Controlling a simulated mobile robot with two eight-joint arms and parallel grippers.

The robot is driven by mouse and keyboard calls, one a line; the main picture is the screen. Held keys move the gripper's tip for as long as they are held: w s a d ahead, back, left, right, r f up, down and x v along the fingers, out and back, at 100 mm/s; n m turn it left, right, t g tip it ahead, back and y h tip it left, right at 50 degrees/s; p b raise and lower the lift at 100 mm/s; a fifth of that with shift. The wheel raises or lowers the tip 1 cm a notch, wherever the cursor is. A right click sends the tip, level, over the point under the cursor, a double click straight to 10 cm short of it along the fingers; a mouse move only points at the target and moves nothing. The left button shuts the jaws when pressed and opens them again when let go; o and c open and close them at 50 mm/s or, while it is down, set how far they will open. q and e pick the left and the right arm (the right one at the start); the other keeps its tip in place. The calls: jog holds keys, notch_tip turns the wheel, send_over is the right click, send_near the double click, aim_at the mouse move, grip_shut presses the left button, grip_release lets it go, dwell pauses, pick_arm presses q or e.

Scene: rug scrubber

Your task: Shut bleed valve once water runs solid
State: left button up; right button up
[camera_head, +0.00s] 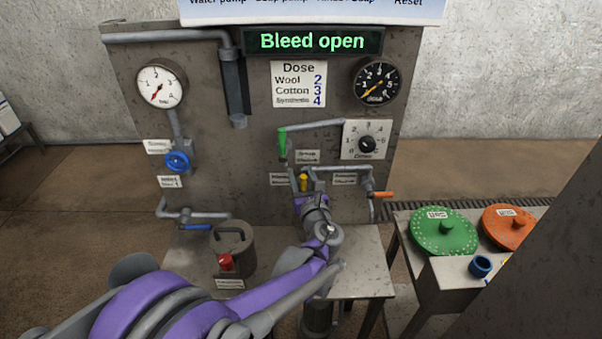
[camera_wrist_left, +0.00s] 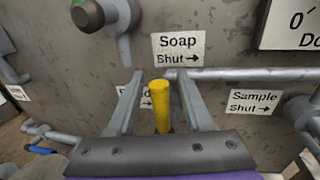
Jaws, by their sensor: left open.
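A yellow valve lever (camera_head: 303,182) stands upright low on the grey panel (camera_head: 255,190). The sign over the panel (camera_head: 314,41) reads "Bleed open". In the left wrist view the yellow lever (camera_wrist_left: 161,103) rises between the two fingers of my left gripper (camera_wrist_left: 159,80), with a gap on each side. The gripper is open and not clamped on it. A label behind the lever is mostly hidden; a "d" and an arrow show. In the head view my left arm covers the area below the lever. I cannot make out any water running. My right gripper is not in view.
Close by are a green lever (camera_head: 283,143) and an orange lever (camera_head: 383,194) with pipes. A blue wheel (camera_head: 177,162) and a lidded pot (camera_head: 232,250) are left. Green (camera_head: 443,232) and orange (camera_head: 509,228) discs lie on a table at right.

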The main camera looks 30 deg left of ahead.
pick_arm(q)
jog(key=shift+w+a, duration=0.3)
grip_shut()
dwell(1.3)
